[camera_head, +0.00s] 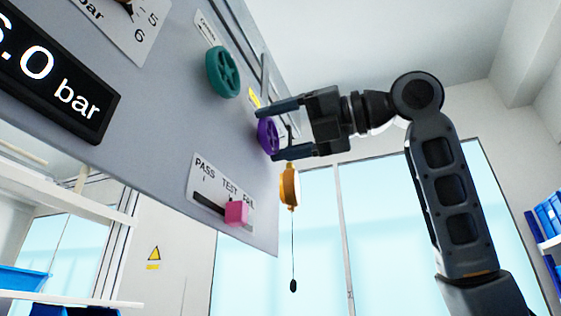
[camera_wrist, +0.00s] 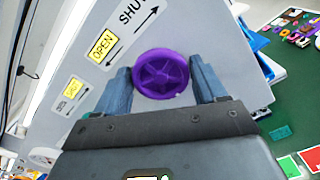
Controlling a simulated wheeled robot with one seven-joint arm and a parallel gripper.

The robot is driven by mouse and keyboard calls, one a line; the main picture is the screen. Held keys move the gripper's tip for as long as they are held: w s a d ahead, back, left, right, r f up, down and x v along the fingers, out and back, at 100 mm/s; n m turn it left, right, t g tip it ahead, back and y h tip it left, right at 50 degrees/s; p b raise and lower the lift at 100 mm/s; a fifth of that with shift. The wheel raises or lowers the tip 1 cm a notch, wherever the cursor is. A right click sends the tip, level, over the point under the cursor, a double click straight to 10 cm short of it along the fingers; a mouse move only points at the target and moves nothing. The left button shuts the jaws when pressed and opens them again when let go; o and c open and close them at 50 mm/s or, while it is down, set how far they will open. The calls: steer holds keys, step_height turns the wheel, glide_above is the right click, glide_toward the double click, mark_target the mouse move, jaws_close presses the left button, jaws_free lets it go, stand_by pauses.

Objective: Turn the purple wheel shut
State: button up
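The purple wheel (camera_head: 267,136) is mounted on the grey panel near its right edge in the head view. In the wrist view the purple wheel (camera_wrist: 160,74) lies between the two fingers, with its spokes facing the camera. My gripper (camera_head: 270,134) reaches in from the right with one finger above the wheel and one below. In the wrist view my gripper (camera_wrist: 160,66) is open around the wheel, with narrow gaps seeming to show beside the rim. A yellow OPEN label (camera_wrist: 103,46) and printed SHUT with a double arrow sit beside the wheel.
A teal wheel (camera_head: 223,72) is on the panel, up and left of the purple one. A pink slider knob (camera_head: 236,212) sits below on a PASS/TEST scale. An orange pendant (camera_head: 289,186) hangs close below my gripper. A display (camera_head: 55,75) reads bar.

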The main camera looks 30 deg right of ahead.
steer(key=c, duration=0.6)
